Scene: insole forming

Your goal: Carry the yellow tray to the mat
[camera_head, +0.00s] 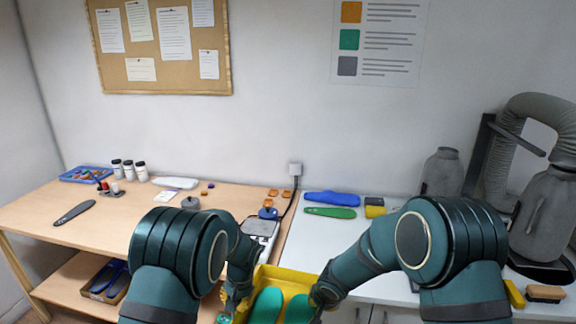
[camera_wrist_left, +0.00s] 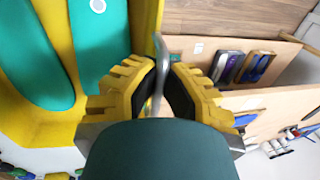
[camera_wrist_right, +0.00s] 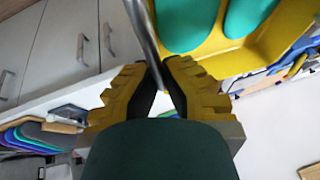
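The yellow tray (camera_head: 292,275) is at the bottom centre of the head view, between my two grippers, with green insoles (camera_head: 266,305) in it. Its lower part is cut off by the frame. My left gripper (camera_head: 232,300) is at its left side; in the left wrist view its fingers (camera_wrist_left: 161,88) close on a metal handle bar (camera_wrist_left: 160,50) beside the tray. My right gripper (camera_head: 322,296) is at the right side; in the right wrist view its fingers (camera_wrist_right: 160,82) close on the other metal bar (camera_wrist_right: 143,35). I cannot clearly make out a mat.
A wooden table (camera_head: 110,219) stands at left with a blue parts tray (camera_head: 85,174), bottles and a dark insole. A white counter (camera_head: 350,235) at right holds blue and green insoles (camera_head: 330,212). Grey machinery with a hose (camera_head: 545,115) stands far right.

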